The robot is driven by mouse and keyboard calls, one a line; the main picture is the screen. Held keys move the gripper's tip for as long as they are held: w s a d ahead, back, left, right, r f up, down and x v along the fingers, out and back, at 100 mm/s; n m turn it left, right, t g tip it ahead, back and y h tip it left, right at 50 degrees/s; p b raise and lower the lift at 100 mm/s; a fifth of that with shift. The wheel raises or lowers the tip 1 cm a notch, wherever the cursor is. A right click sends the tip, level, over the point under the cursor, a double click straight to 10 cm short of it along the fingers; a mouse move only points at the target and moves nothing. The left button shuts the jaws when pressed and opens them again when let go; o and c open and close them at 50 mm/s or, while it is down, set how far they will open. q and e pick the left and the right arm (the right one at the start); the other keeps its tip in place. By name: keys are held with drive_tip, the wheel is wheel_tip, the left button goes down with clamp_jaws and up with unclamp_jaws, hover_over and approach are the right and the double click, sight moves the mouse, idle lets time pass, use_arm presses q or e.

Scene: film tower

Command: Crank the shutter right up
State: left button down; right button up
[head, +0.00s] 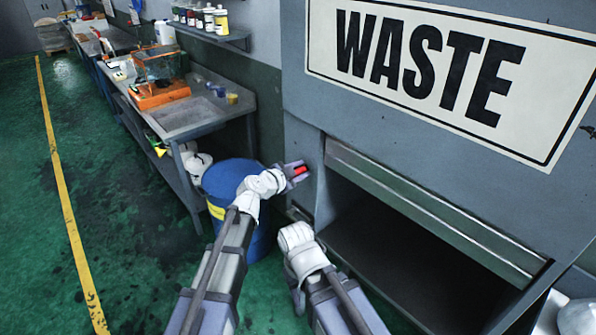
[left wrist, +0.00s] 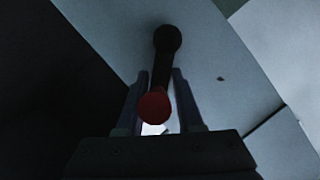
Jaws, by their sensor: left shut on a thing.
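My left gripper (head: 297,172) is shut on the red crank knob (head: 301,170) at the left side of the waste cabinet. In the left wrist view the red knob (left wrist: 154,106) sits between the two fingers, with the dark crank arm (left wrist: 164,58) running up from it to a round hub on the grey panel. The metal shutter (head: 430,212) is at the top of the cabinet's opening, with a wide dark gap below it. My right arm reaches in front of the opening; its gripper's fingers cannot be made out.
A large WASTE sign (head: 450,65) is above the shutter. A blue barrel (head: 228,185) stands left of the cabinet, close to my left arm. A metal workbench (head: 185,118) with an orange tray is behind it. The green floor at left is clear.

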use_arm(q)
drive_tip(key=shift+s+d+f+m+t+b, duration=0.1)
drive_tip(key=shift+s+f+m+t+b, duration=0.1)
drive_tip(key=shift+f+m+t+b, duration=0.85)
drive_tip(key=shift+s+d+f+m+t+b, duration=0.2)
drive_tip(key=shift+f+m+b, duration=0.1)
drive_tip(key=shift+m+b, duration=1.35)
drive_tip(key=shift+s+d+f+m+t+b, duration=0.15)
drive_tip(key=shift+f+m+t+b, duration=0.65)
drive_tip(key=shift+b, duration=0.95)
drive_tip(key=shift+a+r, duration=0.1)
drive_tip(key=shift+r, duration=0.05)
drive_tip(key=c, duration=0.7)
unclamp_jaws()
drive_tip(key=v, duration=0.7)
drive_tip(key=shift+s+a, duration=0.3)
